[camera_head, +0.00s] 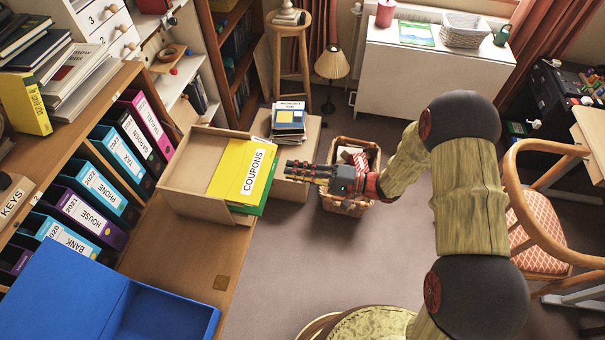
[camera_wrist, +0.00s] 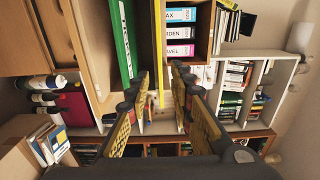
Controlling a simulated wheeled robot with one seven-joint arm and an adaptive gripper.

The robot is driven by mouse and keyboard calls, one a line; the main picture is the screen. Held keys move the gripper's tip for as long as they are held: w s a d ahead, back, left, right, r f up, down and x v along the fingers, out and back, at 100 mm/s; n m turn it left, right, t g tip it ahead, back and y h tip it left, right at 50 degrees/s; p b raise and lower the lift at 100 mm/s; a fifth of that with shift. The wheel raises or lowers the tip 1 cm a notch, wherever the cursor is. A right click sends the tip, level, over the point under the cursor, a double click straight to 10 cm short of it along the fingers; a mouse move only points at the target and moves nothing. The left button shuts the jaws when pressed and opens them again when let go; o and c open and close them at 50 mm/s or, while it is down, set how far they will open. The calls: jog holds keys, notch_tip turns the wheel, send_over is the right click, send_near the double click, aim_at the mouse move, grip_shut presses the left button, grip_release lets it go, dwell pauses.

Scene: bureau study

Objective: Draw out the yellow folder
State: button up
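The yellow folder (camera_head: 233,168), labelled "COUPONS", lies in a light wooden open-fronted holder (camera_head: 183,186) and sticks out at its right side. A green folder (camera_head: 254,208) shows just below it. In the wrist view the yellow folder (camera_wrist: 161,45) is a thin upright strip, with the green folder (camera_wrist: 123,38) to its left. My gripper (camera_head: 291,169) is just right of the yellow folder's outer edge. In the wrist view my gripper (camera_wrist: 167,85) is open, and the yellow edge appears between its fingers. I cannot tell whether any finger touches it.
Labelled binders (camera_head: 104,187) stand in the shelf at left. An open blue box (camera_head: 70,295) sits at the front left. A stack of books (camera_head: 289,121) lies behind the gripper. A wicker basket (camera_head: 346,205) stands on the floor beneath the arm. Carpet in the middle is clear.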

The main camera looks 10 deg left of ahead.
jog(key=shift+w+a+p, duration=0.15)
jog(key=shift+a+p, duration=0.05)
jog(key=shift+a, duration=1.5)
jog(key=shift+w+a+p, duration=0.1)
jog(key=shift+a+p, duration=0.05)
jog(key=shift+a, duration=1.5)
jog(key=shift+c, duration=0.6)
jog(key=c, duration=0.4)
grip_shut()
jog(key=shift+r+p, duration=0.2)
jog(key=shift+p, duration=0.3)
jog(key=shift+d, duration=0.15)
jog(key=shift+s+d+r+p, duration=0.15)
jog(key=shift+d+p, duration=0.55)
jog(key=shift+d, duration=0.75)
jog(key=shift+s+d+p, duration=0.1)
jog(key=shift+d+p, duration=0.55)
jog(key=shift+d, duration=0.8)
